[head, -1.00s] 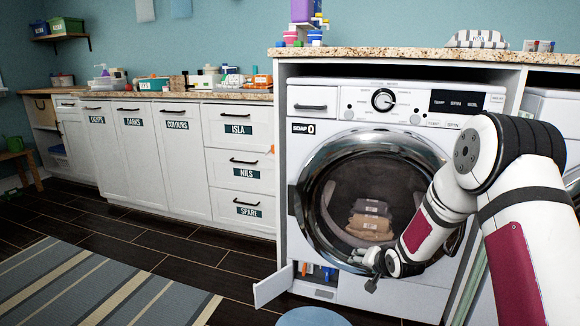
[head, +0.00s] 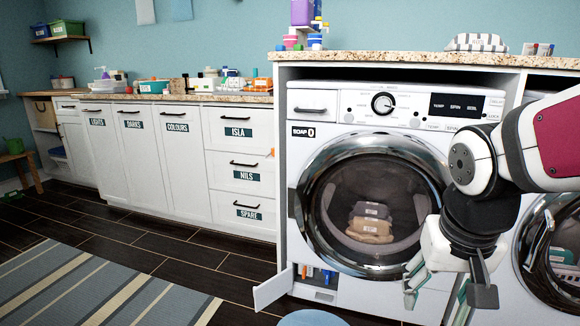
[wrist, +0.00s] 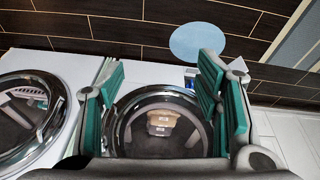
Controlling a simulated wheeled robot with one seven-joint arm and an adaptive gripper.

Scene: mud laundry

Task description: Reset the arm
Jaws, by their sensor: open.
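My gripper (head: 445,290) hangs from my bent arm at the lower right of the head view, in front of the right part of the washing machine (head: 345,105). In the wrist view my gripper (wrist: 165,100) shows two pairs of green-padded fingers spread wide, with nothing between them. The washer's round door (head: 308,205) is shut, and folded beige and grey cloths (head: 370,225) show behind its glass. The cloths also show in the wrist view (wrist: 162,122), beyond the gap between the fingers. My gripper is apart from the cloths.
A small flap (head: 273,288) stands open at the washer's lower left. A second round-door machine (head: 555,250) stands at the right. A round blue mat (head: 312,318) and a striped rug (head: 95,290) lie on the dark floor. A granite counter (head: 400,58) runs above the washer.

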